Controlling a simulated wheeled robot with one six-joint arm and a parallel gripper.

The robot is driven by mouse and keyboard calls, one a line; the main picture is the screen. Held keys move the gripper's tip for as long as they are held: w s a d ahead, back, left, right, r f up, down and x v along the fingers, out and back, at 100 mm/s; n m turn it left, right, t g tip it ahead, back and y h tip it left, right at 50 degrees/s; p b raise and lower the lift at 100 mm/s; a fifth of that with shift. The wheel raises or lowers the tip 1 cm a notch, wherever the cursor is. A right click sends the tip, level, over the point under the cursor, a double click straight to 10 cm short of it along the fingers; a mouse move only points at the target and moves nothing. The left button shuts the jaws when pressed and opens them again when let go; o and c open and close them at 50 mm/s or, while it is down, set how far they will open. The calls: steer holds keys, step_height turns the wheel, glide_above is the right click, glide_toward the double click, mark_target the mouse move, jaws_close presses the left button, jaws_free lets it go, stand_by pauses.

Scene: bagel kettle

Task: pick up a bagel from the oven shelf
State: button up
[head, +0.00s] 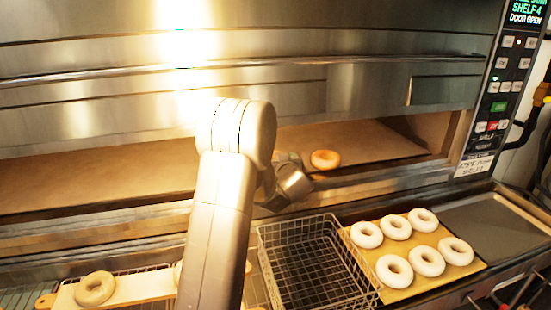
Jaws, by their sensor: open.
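A golden-brown bagel (325,160) lies on the tan oven shelf (375,141), behind the oven's front edge, right of my arm. My gripper (292,182) shows only in part, at the oven mouth just left of and in front of this bagel. My arm links hide some of it and I cannot make out its fingertips. It looks apart from the bagel, and I see nothing held in it. My arm also covers the middle of the shelf, so anything lying behind it is hidden.
An empty wire basket (312,262) stands below the oven mouth. Right of it, several pale bagels sit on a tan board (405,291). Another bagel (94,288) lies on a narrow board at lower left. The oven's handle bar (400,59) runs above the opening. The control panel (505,85) reads "DOOR OPEN".

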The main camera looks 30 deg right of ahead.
steer(key=shift+w+d, duration=0.1)
steer(key=shift+w, duration=0.25)
steer(key=shift+c, duration=0.2)
steer(key=c, duration=0.6)
steer(key=shift+r, duration=0.1)
